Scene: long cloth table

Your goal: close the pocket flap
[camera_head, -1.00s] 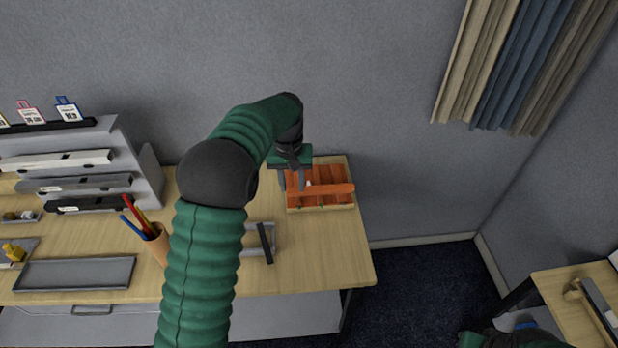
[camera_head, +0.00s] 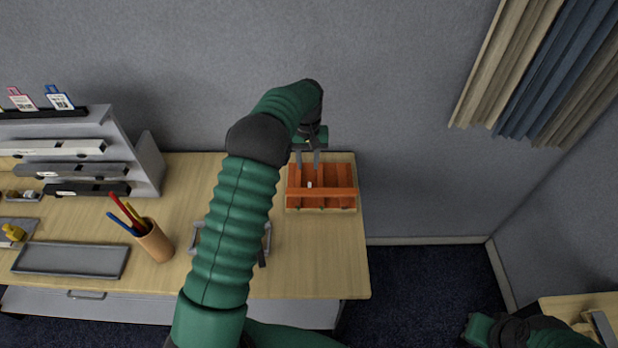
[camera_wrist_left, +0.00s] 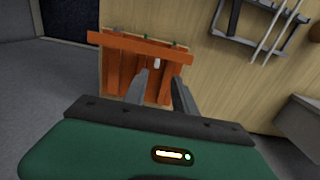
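An orange compartment box (camera_head: 346,172) with upright dividers lies at the right end of the wooden table. A long orange strip (camera_head: 335,193), which looks like the flap, runs across its front side; it also shows in the wrist view (camera_wrist_left: 120,43), its ends slightly past the box. A small white piece (camera_head: 310,184) sits by the strip near the middle. My left gripper (camera_head: 307,172) is over the back left part of the box, fingers apart and pointing down, with nothing between them. In the wrist view its fingertips (camera_wrist_left: 160,74) are near the compartments; contact is unclear. My right gripper (camera_head: 482,328) shows only partly, fingers hidden.
A grey frame-like tray (camera_head: 266,240) is partly behind my left arm. A cup of pencils (camera_head: 155,243), an empty grey tray (camera_head: 70,260) and a tiered rack (camera_head: 150,165) stand to the left. The table's right edge is close to the box. Another table (camera_head: 560,304) is lower right.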

